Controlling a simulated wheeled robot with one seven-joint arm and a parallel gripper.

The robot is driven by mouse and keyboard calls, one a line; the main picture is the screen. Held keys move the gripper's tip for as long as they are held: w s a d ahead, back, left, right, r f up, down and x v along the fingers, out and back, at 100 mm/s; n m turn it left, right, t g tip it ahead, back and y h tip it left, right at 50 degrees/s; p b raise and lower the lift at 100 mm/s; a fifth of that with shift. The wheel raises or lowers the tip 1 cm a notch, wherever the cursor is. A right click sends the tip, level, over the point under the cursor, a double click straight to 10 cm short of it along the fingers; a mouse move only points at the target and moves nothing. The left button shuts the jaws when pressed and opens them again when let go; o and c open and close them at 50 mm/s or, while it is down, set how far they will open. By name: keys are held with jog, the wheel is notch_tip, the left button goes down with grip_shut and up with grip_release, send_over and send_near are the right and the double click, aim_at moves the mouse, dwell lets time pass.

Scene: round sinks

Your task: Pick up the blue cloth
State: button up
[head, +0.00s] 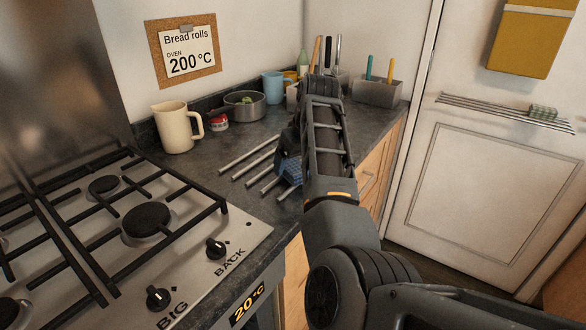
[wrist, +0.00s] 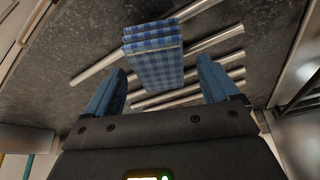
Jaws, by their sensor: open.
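The blue cloth (wrist: 155,66) is a folded, blue checked bundle in the wrist view. It lies on several metal rods on the dark counter. My gripper (wrist: 160,80) is open, with a blue finger on each side of the cloth's near end in that view. I cannot tell how far above the cloth the fingers are. In the head view a small part of the cloth (head: 291,170) shows beside my arm. My arm hides the rest of it there, and the fingers are mostly hidden too.
Metal rods (head: 249,153) lie on the counter left of my arm. A cream jug (head: 175,128), a grey pot (head: 245,106) and a blue mug (head: 275,86) stand behind. A gas hob (head: 110,230) is at left. Grey utensil holders (head: 377,92) stand at the back.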

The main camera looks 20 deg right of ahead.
aim_at(295, 162)
jog(key=shift+w+f, duration=0.25)
jog(key=shift+f, duration=0.4)
jog(key=shift+c, duration=0.3)
jog(key=c, duration=1.1)
jog(key=shift+r, duration=0.1)
jog(key=shift+r, duration=0.45)
jog(key=r, duration=0.1)
jog(key=d+r+b, duration=0.1)
jog(key=r, duration=0.1)
jog(key=shift+s+d+r, duration=0.1)
jog(key=shift+r, duration=0.1)
jog(key=s+d+r+b, duration=0.1)
jog(key=d+r, duration=0.5)
jog(key=d, duration=0.4)
jog(key=shift+s+r, duration=0.2)
jog(key=shift+s, duration=0.1)
jog(key=shift+d, duration=0.2)
jog(key=shift+c, duration=1.2)
